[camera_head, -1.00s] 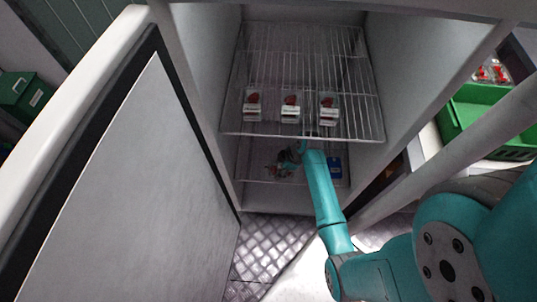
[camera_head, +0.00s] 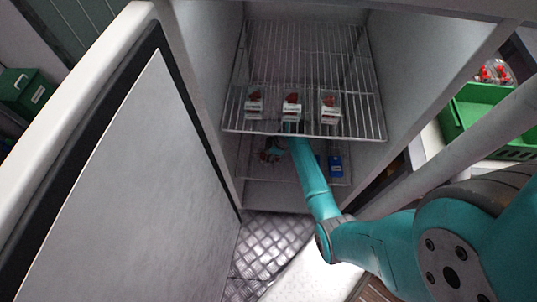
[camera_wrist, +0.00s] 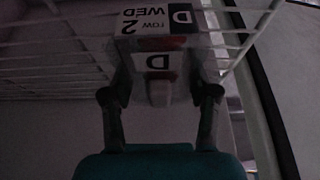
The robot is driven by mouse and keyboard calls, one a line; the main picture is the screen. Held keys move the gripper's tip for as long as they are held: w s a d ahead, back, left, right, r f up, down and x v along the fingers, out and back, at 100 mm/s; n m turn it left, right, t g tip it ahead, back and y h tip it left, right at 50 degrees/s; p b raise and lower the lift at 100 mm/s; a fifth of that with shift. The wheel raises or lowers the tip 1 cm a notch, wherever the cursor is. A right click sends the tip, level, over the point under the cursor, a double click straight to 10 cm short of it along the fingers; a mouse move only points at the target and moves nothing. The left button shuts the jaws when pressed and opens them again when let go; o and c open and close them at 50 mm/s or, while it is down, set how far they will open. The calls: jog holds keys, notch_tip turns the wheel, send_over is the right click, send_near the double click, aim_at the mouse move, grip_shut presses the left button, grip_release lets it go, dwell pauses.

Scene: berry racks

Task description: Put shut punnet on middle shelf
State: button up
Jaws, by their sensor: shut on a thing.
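My gripper (camera_wrist: 160,108) is shut on a clear punnet (camera_wrist: 158,88) with a white label reading D and red showing beside it. In the head view my gripper is inside the cabinet, under the upper wire shelf, at the left of the space above the lower wire shelf (camera_head: 300,183). The held punnet is small and partly hidden there by the wires and my arm. I cannot tell whether it touches a shelf. A second label (camera_wrist: 155,20), reading D, WED, row 2, shows upside down above it in the wrist view.
Three punnets of red berries (camera_head: 291,106) stand along the front of the upper wire shelf (camera_head: 300,60). A blue item (camera_head: 336,166) sits at the lower right. The open door (camera_head: 130,190) is at left, a green crate (camera_head: 485,108) at right.

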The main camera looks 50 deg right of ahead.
jog(key=o, duration=1.2)
jog(key=shift+f, duration=0.1)
